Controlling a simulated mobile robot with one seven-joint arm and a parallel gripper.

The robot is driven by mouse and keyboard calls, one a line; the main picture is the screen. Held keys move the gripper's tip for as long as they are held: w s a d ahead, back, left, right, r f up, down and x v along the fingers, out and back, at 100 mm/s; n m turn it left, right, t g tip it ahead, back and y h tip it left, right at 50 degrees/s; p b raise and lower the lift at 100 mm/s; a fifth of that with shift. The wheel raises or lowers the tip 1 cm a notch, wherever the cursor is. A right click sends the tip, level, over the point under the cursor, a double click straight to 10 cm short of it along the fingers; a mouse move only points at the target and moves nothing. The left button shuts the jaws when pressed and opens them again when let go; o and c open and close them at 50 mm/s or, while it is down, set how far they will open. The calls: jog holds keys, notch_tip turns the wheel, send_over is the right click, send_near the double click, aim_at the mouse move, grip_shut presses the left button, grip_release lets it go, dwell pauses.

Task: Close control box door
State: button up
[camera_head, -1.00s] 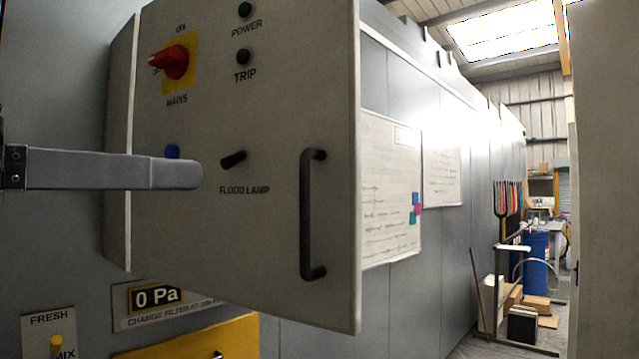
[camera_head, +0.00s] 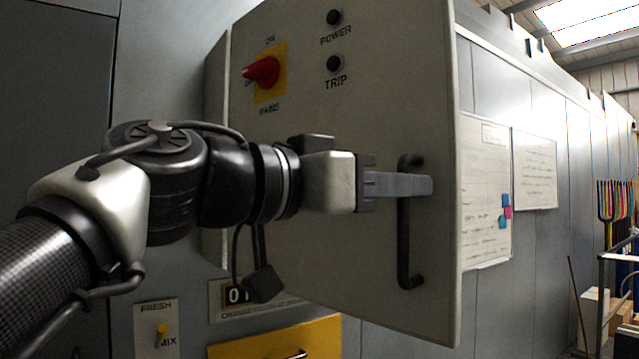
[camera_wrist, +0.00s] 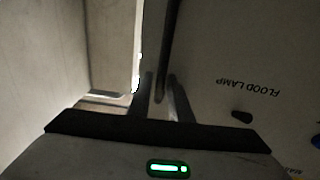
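The control box door (camera_head: 370,130) is a grey panel on the wall. It stands swung out, with its free right edge nearer to me. It carries a red mains switch (camera_head: 262,72). A black vertical bar handle (camera_head: 405,240) sits near the free edge and also shows in the wrist view (camera_wrist: 171,35). My gripper (camera_head: 405,185) reaches across the handle's upper half. In the wrist view its two fingers (camera_wrist: 162,85) stand on either side of the bar, with narrow gaps visible. Contact is hard to tell. My arm hides the flood lamp knob in the head view; it shows in the wrist view.
Whiteboards (camera_head: 485,190) hang on the wall to the right. Stacked boxes (camera_head: 600,310) stand at the far right.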

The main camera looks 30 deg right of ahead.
jog(key=shift+d, duration=0.4)
jog(key=shift+c, duration=0.5)
grip_shut()
jog(key=shift+w+d, duration=0.1)
